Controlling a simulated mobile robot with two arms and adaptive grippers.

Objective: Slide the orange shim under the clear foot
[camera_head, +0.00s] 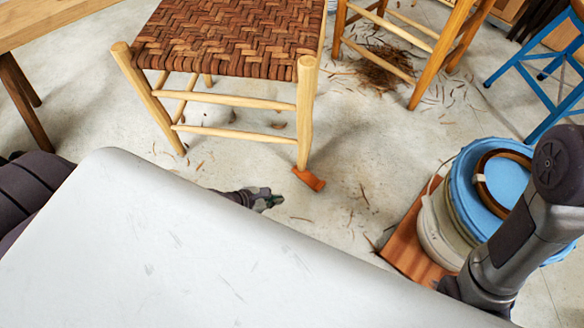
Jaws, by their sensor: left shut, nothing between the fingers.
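The orange shim (310,181) lies on the concrete floor at the foot of the front right leg (304,130) of a stool with a woven bark seat (232,38). The shim's upper left end meets the foot, and the rest sticks out to the lower right. I cannot tell whether the foot stands on it or just behind it. My left gripper (268,199) is shut and empty, low near the floor. It is left of and a little nearer than the shim, with a small gap between them. My right arm shows at the right, but its gripper is hidden.
A blue-lidded bucket (485,180) stands on a reddish-brown board (409,240) at the right. A second wooden stool (428,70) stands behind, with bark scraps (385,70) under it. A blue metal stool (532,85) is far right. Floor right of the shim is mostly clear.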

